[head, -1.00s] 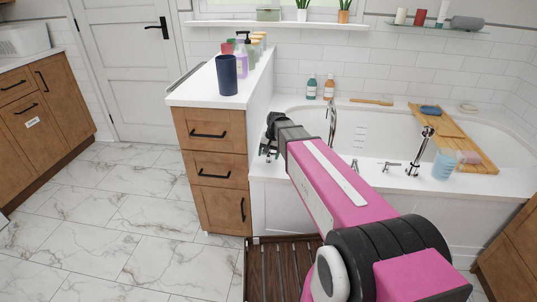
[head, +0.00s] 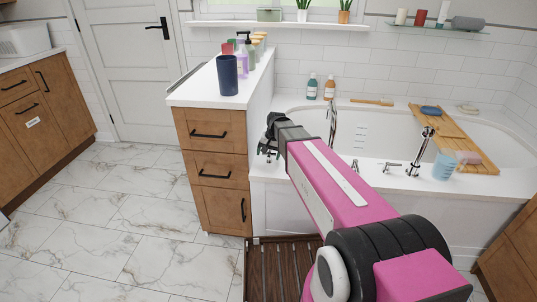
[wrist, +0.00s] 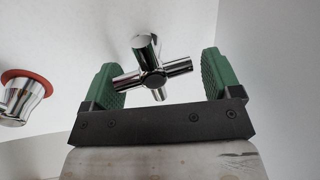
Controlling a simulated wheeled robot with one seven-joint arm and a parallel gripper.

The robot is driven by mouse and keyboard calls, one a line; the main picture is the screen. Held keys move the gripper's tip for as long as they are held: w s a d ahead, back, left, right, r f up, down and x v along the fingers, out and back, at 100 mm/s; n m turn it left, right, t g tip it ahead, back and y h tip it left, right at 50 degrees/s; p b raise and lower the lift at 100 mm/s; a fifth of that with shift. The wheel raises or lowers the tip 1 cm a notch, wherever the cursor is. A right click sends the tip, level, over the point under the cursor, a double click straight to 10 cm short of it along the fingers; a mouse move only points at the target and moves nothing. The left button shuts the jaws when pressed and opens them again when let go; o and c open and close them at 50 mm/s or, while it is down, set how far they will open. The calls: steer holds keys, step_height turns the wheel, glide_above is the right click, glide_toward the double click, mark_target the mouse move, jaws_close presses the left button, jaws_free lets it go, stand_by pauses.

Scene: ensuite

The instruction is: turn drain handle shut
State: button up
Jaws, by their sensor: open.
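A chrome cross-shaped handle (wrist: 152,74), which I take to be the drain handle, shows in the wrist view against a white surface. My gripper (wrist: 157,76) is open, with one green finger pad to the left of the handle and one to the right. In the head view my gripper (head: 270,148) is at the left end of the bathtub (head: 290,172), beside the drawer cabinet. My own arm hides much of that area.
A chrome fitting with a red ring (wrist: 22,90) stands left of the handle in the wrist view. The drawer cabinet (head: 213,165) is close to my gripper's left. A wooden bath tray (head: 455,140) spans the tub farther right. A slatted wooden mat (head: 280,270) lies below my arm.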

step_height(320, 180, up, 11)
steer(key=d, duration=0.2)
steer(key=shift+s+f, duration=0.2)
steer(key=shift+s, duration=0.05)
stand_by(0.4)
